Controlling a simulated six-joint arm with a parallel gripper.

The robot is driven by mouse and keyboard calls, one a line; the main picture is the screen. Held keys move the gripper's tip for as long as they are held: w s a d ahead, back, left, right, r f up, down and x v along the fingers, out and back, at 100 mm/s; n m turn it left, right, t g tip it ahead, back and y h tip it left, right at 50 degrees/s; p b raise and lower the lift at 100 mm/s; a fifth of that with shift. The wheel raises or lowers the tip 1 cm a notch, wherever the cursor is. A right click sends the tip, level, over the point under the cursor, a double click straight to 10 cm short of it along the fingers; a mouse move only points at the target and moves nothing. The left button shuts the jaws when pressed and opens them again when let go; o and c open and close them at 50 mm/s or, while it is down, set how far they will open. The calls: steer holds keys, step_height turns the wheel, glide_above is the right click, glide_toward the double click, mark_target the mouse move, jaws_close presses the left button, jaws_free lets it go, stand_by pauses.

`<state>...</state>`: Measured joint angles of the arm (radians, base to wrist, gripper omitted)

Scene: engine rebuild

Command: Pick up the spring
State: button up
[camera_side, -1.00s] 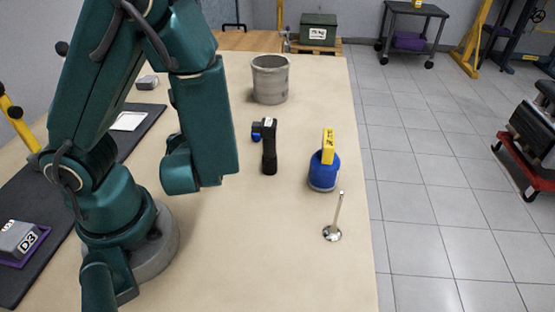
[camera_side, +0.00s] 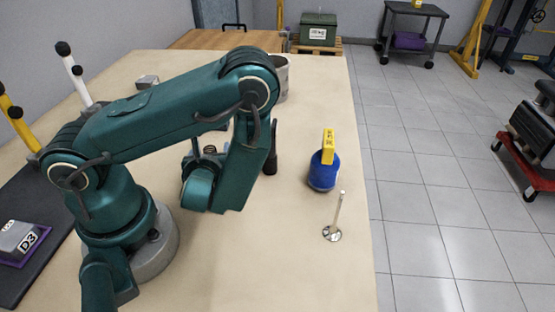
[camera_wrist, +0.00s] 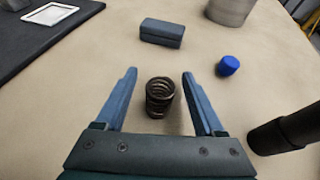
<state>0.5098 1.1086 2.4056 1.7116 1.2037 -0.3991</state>
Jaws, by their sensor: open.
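The spring (camera_wrist: 160,97) is a dark metal coil standing upright on the table. In the wrist view it sits between the two spread blue-green fingers of my gripper (camera_wrist: 160,92), with clear space on both sides. My gripper is open and empty. In the side view a small part of the spring (camera_side: 210,149) seems to show just above my wrist. The fingertips are hidden behind my arm there.
A dark cylindrical tool (camera_wrist: 287,133) stands right of my gripper. A blue cap (camera_wrist: 228,66) and a grey-blue block (camera_wrist: 162,32) lie beyond the spring.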

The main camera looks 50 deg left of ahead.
steer(key=shift+w+a+f, duration=0.2)
steer(key=shift+w+a, duration=0.05)
steer(key=shift+a, duration=0.25)
steer(key=c, duration=1.1)
jaws_close()
steer(key=shift+r, duration=0.1)
